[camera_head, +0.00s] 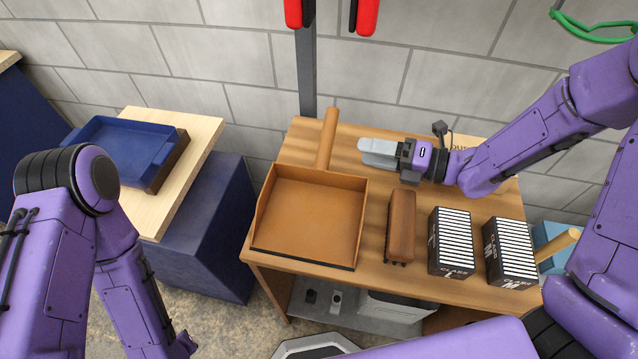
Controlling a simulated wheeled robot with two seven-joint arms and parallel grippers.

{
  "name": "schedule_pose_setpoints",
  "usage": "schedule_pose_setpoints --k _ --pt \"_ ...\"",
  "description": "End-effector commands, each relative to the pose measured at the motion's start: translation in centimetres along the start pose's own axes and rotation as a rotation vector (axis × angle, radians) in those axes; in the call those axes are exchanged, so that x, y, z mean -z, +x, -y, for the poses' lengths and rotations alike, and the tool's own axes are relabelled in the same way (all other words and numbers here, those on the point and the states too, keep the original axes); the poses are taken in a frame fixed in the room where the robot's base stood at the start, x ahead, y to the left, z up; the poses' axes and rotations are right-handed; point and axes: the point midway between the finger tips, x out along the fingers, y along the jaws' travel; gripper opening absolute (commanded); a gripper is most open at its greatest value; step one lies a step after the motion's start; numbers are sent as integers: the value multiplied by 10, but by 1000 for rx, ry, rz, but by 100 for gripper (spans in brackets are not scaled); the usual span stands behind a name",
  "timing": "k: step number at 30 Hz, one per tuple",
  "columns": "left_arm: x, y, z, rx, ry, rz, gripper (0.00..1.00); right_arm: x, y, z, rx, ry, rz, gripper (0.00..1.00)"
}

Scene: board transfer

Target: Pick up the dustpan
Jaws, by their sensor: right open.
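The brown dustpan (309,216) lies on the wooden table (375,272), its tray facing up and its open front edge toward me. Its round handle (327,138) points to the back of the table. My right gripper (363,152) is just right of the handle, over the back of the table, with its fingers pointing left. It is open and looks empty, apart from the handle.
A brown brush (401,226) stands right of the dustpan. Two black-and-white striped boxes (451,242) (509,252) stand farther right. A blue tray (117,146) sits on a separate stand at left. A grey block wall is behind the table, with a dark post against it.

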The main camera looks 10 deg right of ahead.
Motion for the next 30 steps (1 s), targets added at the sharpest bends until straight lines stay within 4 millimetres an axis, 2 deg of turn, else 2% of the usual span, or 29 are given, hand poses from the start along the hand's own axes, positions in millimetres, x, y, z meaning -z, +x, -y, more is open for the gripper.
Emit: schedule_pose_setpoints --k 6,10,15,18,21,26,27,29,30 --pt "5 -11 1 0 0 0 39 0 37 -2 1 1 -6 60" --pt "6 -15 1 0 0 0 39 -1 52 -2 1 1 -3 60" --pt "14 -34 3 0 0 0 39 -8 80 -5 2 1 -4 60" --pt "15 -37 3 0 0 0 39 -7 96 -1 2 2 -2 60" --pt "16 -37 3 0 0 0 39 -7 103 0 1 2 0 60" --pt "15 -36 3 0 0 0 39 -7 103 1 1 2 2 60" --pt "15 -36 3 0 0 0 39 -7 103 1 1 2 2 57" --pt "15 -36 3 0 0 0 39 -7 103 1 1 2 2 37" --pt "15 -36 3 0 0 0 39 -7 103 1 1 2 2 24"
